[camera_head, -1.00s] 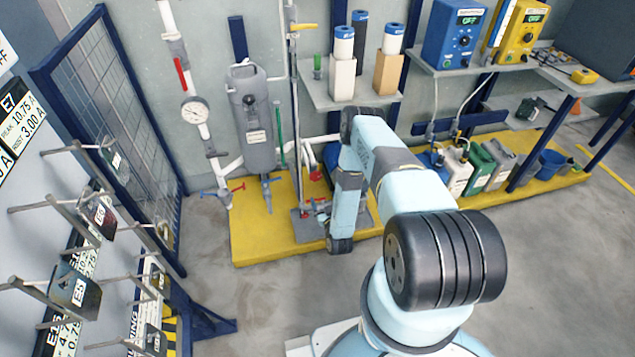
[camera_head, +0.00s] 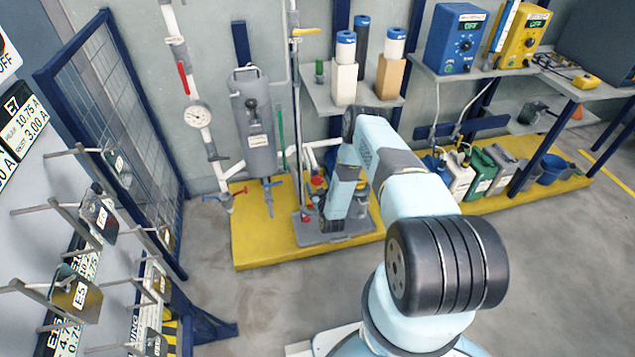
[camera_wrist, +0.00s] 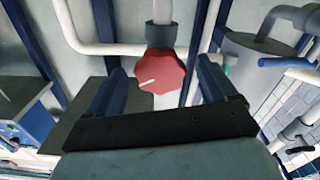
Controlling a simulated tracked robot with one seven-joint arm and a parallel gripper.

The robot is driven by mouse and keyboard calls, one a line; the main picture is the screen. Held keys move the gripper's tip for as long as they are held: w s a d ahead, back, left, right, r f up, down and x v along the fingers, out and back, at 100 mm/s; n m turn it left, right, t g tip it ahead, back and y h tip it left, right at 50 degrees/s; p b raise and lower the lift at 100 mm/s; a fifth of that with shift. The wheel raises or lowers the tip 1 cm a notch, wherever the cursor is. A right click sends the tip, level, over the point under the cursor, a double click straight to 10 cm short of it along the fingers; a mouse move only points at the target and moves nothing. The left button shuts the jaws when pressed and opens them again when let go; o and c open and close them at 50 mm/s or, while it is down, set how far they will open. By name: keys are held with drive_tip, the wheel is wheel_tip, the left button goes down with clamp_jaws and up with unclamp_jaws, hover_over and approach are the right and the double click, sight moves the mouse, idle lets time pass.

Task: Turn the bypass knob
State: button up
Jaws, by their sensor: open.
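A red bypass knob (camera_wrist: 162,72) with a lobed rim and a white pointer line faces the wrist camera, on a grey fitting of a pipe. The pointer aims to the left and slightly down. My gripper (camera_wrist: 160,80) is open, with one dark finger on each side of the knob. The fingers appear apart from it, and the remaining depth is hard to judge. In the head view, a red knob (camera_head: 318,181) shows partly beside my wrist, low on the pipework. My gripper's fingers are hidden there behind my arm.
A grey tank (camera_head: 254,140) and a pressure gauge (camera_head: 197,116) stand left of my wrist. A shelf (camera_head: 318,98) with filter cylinders is above. Canisters (camera_head: 480,172) stand on the yellow platform (camera_head: 250,245) to the right. The floor in front is clear.

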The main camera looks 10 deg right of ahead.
drive_tip(key=shift+w, duration=1.15)
drive_tip(key=shift+c, duration=0.2)
drive_tip(key=c, duration=0.9)
